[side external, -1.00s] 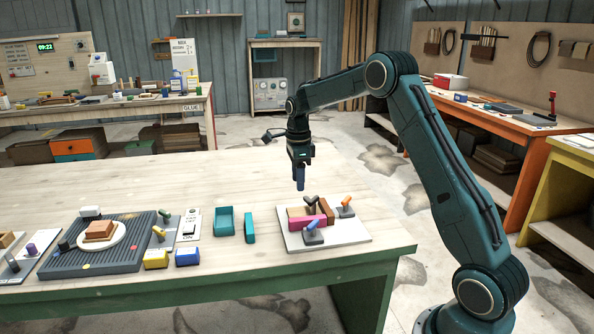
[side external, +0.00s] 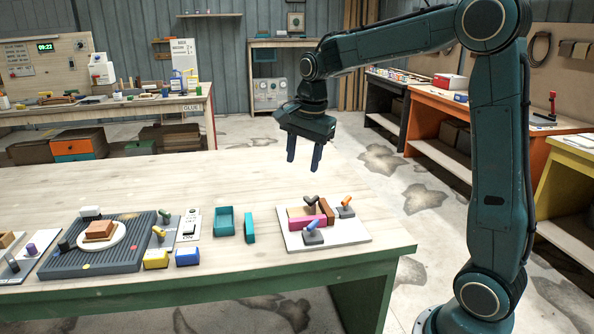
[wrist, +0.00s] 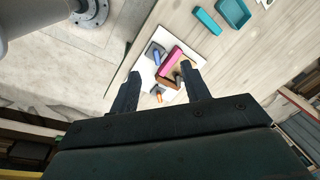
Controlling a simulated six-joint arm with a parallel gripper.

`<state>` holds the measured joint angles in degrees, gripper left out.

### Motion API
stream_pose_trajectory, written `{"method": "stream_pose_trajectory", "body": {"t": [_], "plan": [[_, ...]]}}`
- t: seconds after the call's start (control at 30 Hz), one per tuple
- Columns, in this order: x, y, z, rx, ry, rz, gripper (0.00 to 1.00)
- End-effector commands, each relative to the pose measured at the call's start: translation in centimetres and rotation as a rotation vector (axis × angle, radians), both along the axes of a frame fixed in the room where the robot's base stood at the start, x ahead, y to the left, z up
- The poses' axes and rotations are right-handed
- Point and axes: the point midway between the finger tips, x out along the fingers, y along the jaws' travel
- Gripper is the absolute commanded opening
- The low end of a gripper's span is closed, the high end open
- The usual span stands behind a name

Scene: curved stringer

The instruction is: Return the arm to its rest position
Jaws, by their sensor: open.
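My gripper (side external: 304,160) is open and empty, high above the table near its right part. Its two fingers point down and stand apart with nothing between them in the side external view. In the wrist view my gripper (wrist: 161,88) frames the white board below. That white board (side external: 350,240) lies on the table and carries a pink block (side external: 307,221), a brown block (side external: 327,211) and several clamps with coloured handles. The pink block also shows in the wrist view (wrist: 170,61). The gripper touches none of them.
A teal tray (side external: 224,220) and a teal bar (side external: 249,227) lie left of the board. Further left are yellow and blue blocks and a dark ribbed plate (side external: 90,263) with a white dish. The table (side external: 130,186) is bare behind them. Open air surrounds the gripper.

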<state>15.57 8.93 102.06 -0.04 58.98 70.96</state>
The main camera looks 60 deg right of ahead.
Motion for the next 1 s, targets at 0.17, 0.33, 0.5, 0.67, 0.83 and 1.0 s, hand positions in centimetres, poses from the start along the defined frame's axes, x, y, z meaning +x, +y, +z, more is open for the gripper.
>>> {"method": "stream_pose_trajectory", "body": {"t": [0.17, 0.33, 0.5, 0.67, 0.83, 1.0], "plan": [[-3.4, 2.7, 2.0, -0.048, -0.039, 0.221, 0.47], [-6.7, 4.8, 3.2, -0.098, -0.074, 0.429, 0.47], [-10.1, 6.6, 3.8, -0.156, -0.107, 0.635, 0.47], [-13.3, 8.2, 3.8, -0.216, -0.138, 0.828, 0.47], [-16.6, 9.5, 3.4, -0.286, -0.169, 1.029, 0.47], [-19.7, 10.5, 2.4, -0.360, -0.197, 1.222, 0.47]]}}
